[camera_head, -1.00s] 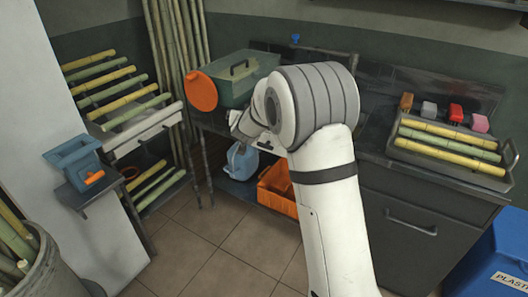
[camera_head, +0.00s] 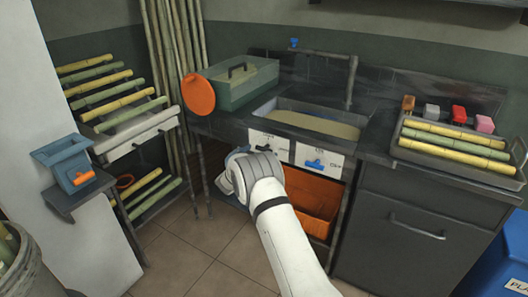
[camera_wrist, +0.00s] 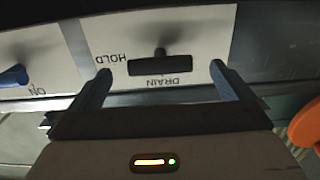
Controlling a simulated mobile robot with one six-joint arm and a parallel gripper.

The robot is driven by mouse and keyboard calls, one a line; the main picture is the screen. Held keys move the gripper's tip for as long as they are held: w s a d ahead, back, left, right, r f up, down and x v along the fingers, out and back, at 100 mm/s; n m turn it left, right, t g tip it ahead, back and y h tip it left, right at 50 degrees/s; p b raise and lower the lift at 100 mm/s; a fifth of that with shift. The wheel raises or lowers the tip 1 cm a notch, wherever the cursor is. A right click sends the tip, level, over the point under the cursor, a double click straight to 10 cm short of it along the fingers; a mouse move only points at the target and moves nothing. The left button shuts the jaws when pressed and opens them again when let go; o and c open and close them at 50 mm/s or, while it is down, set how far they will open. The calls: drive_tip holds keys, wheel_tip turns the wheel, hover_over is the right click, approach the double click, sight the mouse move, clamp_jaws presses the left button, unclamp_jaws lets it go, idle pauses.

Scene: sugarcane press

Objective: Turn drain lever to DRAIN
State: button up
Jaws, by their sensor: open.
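The drain lever (camera_wrist: 160,66) is a short dark bar on a white panel, seen upside down in the wrist view. Its bar lies level in that picture. The HOLD label is at its left end and the DRAIN label just below it. My gripper (camera_wrist: 161,73) is open, with one blue-grey finger on each side of the bar and visible gaps at both ends.
A blue lever (camera_head: 314,163) sits on the neighbouring white panel at the right. The sink (camera_head: 350,118) is above. An orange crate (camera_head: 313,205) stands below. An orange disc (camera_head: 199,95) hangs by the green box (camera_head: 243,82).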

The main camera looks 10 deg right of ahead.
sight(263, 150)
drive_tip(key=shift+x, duration=1.75)
drive_tip(key=c, duration=0.9)
drive_tip(key=shift+o, duration=0.2)
